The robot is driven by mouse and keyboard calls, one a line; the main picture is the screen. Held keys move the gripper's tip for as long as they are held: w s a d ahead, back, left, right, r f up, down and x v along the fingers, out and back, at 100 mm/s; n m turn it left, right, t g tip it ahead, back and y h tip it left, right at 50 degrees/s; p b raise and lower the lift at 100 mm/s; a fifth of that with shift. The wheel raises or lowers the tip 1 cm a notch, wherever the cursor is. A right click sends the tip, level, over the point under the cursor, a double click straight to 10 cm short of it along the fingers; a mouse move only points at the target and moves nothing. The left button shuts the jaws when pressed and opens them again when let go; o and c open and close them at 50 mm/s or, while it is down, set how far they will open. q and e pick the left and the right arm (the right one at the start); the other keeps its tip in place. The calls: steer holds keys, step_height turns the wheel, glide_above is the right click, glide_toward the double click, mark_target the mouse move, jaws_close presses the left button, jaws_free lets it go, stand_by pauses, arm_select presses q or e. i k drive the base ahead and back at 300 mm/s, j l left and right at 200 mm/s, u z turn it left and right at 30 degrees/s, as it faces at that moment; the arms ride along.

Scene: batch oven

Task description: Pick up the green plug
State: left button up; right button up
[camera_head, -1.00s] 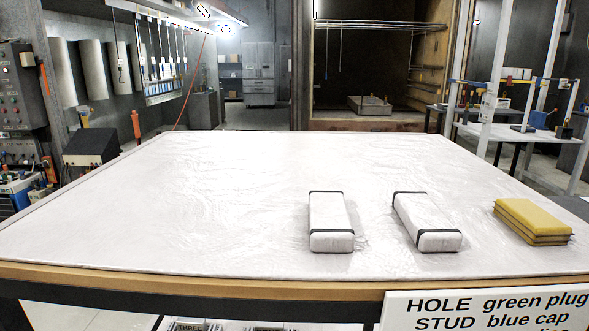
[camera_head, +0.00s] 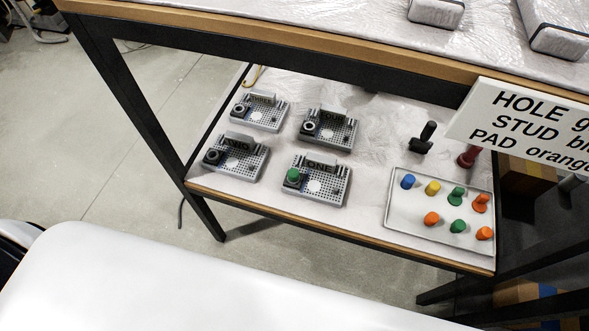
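A white tray (camera_head: 395,222) lies at the right of the lower shelf. Two green pieces are in it: a taller one with a wide top (camera_head: 457,196) in the back row, and a rounder one (camera_head: 458,226) in the front row. Another green piece (camera_head: 293,175) sits on the left part of a grey perforated block marked ONE (camera_head: 328,190), outside the tray. I cannot tell for certain which green pieces are plugs and which are caps. Neither gripper is in view.
The tray also holds a blue piece (camera_head: 408,181), a yellow piece (camera_head: 433,187) and several orange ones. More grey blocks stand at the left of the shelf (camera_head: 365,190). A dark-handled tool (camera_head: 424,138) stands behind the tray. The tabletop edge (camera_head: 300,40) and a sign (camera_head: 530,125) overhang the shelf.

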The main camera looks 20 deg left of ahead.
mark_target(458, 226)
steer(key=k+z, duration=0.1)
steer(key=z, duration=0.95)
steer(key=u, duration=0.5)
steer(key=j+u, duration=0.15)
steer(key=u, duration=0.85)
steer(key=i+u, duration=0.1)
steer(key=u, duration=0.4)
steer(key=z, duration=2.25)
